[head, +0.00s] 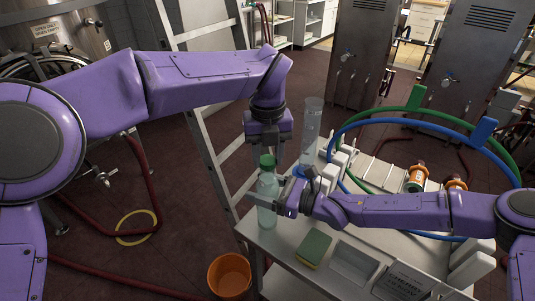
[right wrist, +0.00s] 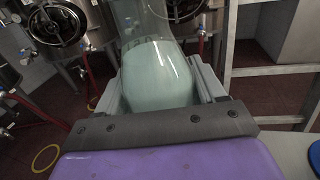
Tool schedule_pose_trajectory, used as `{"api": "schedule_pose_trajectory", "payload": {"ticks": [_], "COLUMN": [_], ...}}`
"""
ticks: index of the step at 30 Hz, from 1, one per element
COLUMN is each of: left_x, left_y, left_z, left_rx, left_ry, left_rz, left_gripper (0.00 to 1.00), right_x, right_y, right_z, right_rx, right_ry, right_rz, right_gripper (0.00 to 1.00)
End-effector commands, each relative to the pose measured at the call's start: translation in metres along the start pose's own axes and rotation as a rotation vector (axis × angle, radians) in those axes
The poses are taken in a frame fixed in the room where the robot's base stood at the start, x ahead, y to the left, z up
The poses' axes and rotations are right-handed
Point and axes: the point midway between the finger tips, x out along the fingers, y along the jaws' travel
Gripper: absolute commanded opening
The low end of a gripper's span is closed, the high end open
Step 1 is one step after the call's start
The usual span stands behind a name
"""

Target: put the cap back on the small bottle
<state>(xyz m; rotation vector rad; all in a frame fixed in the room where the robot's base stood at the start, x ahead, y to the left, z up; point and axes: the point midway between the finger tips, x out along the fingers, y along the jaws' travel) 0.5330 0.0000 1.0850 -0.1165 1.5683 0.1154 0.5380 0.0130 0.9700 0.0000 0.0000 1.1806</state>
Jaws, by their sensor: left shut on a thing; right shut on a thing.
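The small bottle (head: 267,213) is clear with pale green contents and stands upright at the table's left edge. My right gripper (head: 283,204) is shut on its body from the right. In the right wrist view the bottle (right wrist: 157,75) fills the space between the fingers; its top is out of frame. My left gripper (head: 267,148) points down above the bottle, shut on the green cap (head: 267,161). The cap is in line with the bottle's mouth, right at its top. I cannot tell whether it is seated or just above the rim.
The grey table (head: 283,242) carries a green-yellow sponge (head: 314,249), a shallow tray (head: 354,263) and a sign. A tall clear cylinder (head: 312,125) stands behind the bottle. Blue hose (head: 378,122) and green hose arch at right. An orange bucket (head: 229,277) stands on the floor. A ladder stands behind.

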Motion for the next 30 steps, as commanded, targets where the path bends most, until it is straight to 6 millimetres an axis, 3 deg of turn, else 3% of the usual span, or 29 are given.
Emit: {"api": "schedule_pose_trajectory", "payload": {"ticks": [2, 3, 5, 14, 17, 30], "left_x": [0.0, 0.0, 0.0, -0.001, -0.01, -0.102], "left_y": [0.0, 0.0, 0.0, 0.0, 0.0, -0.001], "left_z": [0.0, 0.0, 0.0, 0.0, 0.001, 0.001], "left_rx": [0.0, 0.0, 0.0, 0.0, 0.0, -0.001], "left_ry": [-0.001, -0.001, -0.001, -0.001, -0.003, -0.003], "left_rz": [0.0, 0.0, 0.0, 0.0, -0.001, -0.001], "left_gripper": [0.05, 0.52, 0.71, 0.72, 0.72, 0.72], "right_x": [0.0, 0.0, 0.0, 0.0, 0.0, 0.0], "right_y": [0.0, 0.0, 0.0, 0.0, 0.0, 0.0], "right_z": [-0.001, -0.001, -0.001, -0.001, -0.001, -0.001], "right_rx": [0.002, 0.002, 0.002, 0.002, 0.002, 0.002], "right_ry": [0.001, 0.001, 0.001, 0.002, 0.002, 0.002], "right_rz": [0.0, 0.0, 0.0, 0.0, 0.0, 0.0], "right_gripper": [0.0, 0.0, 0.0, 0.0, 0.0, 0.0]}}
